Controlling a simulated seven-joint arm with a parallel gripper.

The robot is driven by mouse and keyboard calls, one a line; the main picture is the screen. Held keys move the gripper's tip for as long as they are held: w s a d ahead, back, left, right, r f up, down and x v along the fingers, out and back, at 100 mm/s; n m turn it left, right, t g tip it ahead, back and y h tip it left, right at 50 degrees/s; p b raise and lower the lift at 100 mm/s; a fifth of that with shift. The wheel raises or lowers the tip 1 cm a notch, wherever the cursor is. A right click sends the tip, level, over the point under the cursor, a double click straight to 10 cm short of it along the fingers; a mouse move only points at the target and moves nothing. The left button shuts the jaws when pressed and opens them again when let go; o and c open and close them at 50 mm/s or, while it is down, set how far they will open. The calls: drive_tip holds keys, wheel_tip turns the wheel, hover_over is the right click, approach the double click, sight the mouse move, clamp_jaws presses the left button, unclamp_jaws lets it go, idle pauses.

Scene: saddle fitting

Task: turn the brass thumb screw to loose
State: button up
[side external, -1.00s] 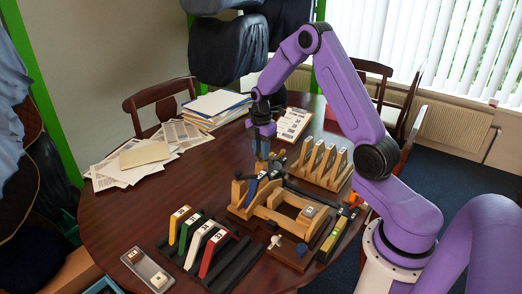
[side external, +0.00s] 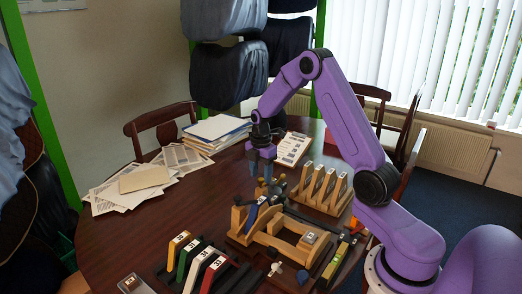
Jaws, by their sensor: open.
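My gripper (side external: 262,174) points down above the back of the wooden saddle fixture (side external: 250,236), with its jaws open and nothing seen between them. A dark blue strip (side external: 255,213) lies slanted across the fixture's left part. Small dark parts (side external: 270,186) stand just below the fingertips, apart from them as far as I can tell. I cannot pick out the brass thumb screw for sure at this size. A small pale knob (side external: 275,268) and a dark blue knob (side external: 303,276) sit at the fixture's front.
A wooden rack with several upright slats (side external: 322,188) stands right behind the fixture. Coloured numbered blocks (side external: 190,262) stand in a dark rack at front left. A yellow-and-black tool, perhaps a level (side external: 335,262), lies at right. Papers (side external: 132,184) cover the table's left back; bare table (side external: 180,215) lies between.

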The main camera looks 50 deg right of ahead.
sight(261, 179)
wheel_tip(261, 179, up, 16)
drive_tip(key=shift+r, duration=0.2)
idle(0.5)
drive_tip(key=s+a+m, duration=0.1)
drive_tip(key=s+a, duration=0.4)
drive_tip(key=a, duration=0.4)
drive_tip(key=s+a+m, duration=0.1)
drive_tip(key=s+a, duration=0.5)
drive_tip(key=a, duration=0.4)
drive_tip(key=s+a+f+m, duration=0.1)
drive_tip(key=s+f, duration=0.1)
drive_tip(key=s, duration=0.9)
drive_tip(key=s+a+f+m, duration=0.1)
drive_tip(key=s+a+f, duration=0.1)
drive_tip(key=s, duration=0.9)
drive_tip(key=shift+a+f+m, duration=0.25)
drive_tip(key=shift+f+m, duration=0.05)
drive_tip(key=shift+f, duration=0.1)
drive_tip(key=shift+w, duration=0.15)
